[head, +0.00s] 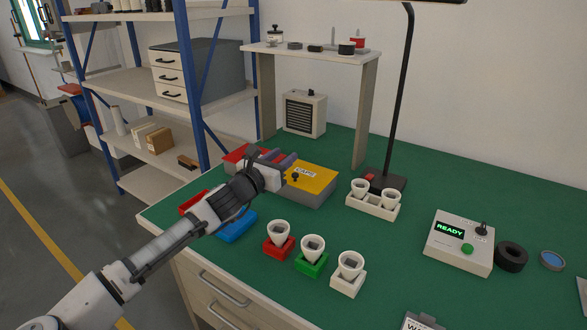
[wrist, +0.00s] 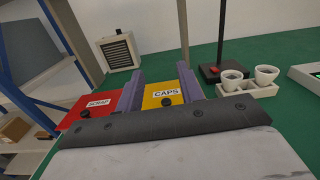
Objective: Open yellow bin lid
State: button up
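The yellow bin lid (head: 318,180) lies flat and shut on a grey bin on the green table, left of the lamp base. It has a white "CAPS" label and a dark knob (head: 295,176). My gripper (head: 279,158) is above the bin's left part. In the wrist view my gripper (wrist: 158,92) shows two purple fingers spread apart with nothing held. The yellow lid (wrist: 180,88), its label and its knob (wrist: 167,102) show in the gap between them. I cannot tell whether a finger touches the lid.
A red-lidded bin (wrist: 82,110) stands left of the yellow one. White cups in a holder (head: 373,208) and a black lamp (head: 402,100) stand to the right. Red, green and white blocks with cups (head: 312,262) are in front. A raised shelf (head: 312,52) stands behind.

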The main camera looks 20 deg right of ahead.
notch_tip(320, 180, down, 2)
jog(key=p, duration=0.2)
send_near(293, 177)
jog(key=x, duration=0.3)
jog(key=shift+d+r, duration=0.2)
jog(key=shift+d, duration=0.05)
jog(key=p+x, duration=0.1)
jog(key=x, duration=0.5)
jog(key=shift+w+d+f, duration=0.15)
jog(key=shift+w+d, duration=0.05)
jog(key=shift+w, duration=0.05)
jog(key=shift+w+d, duration=0.35)
jog(key=shift+d, duration=0.05)
grip_shut()
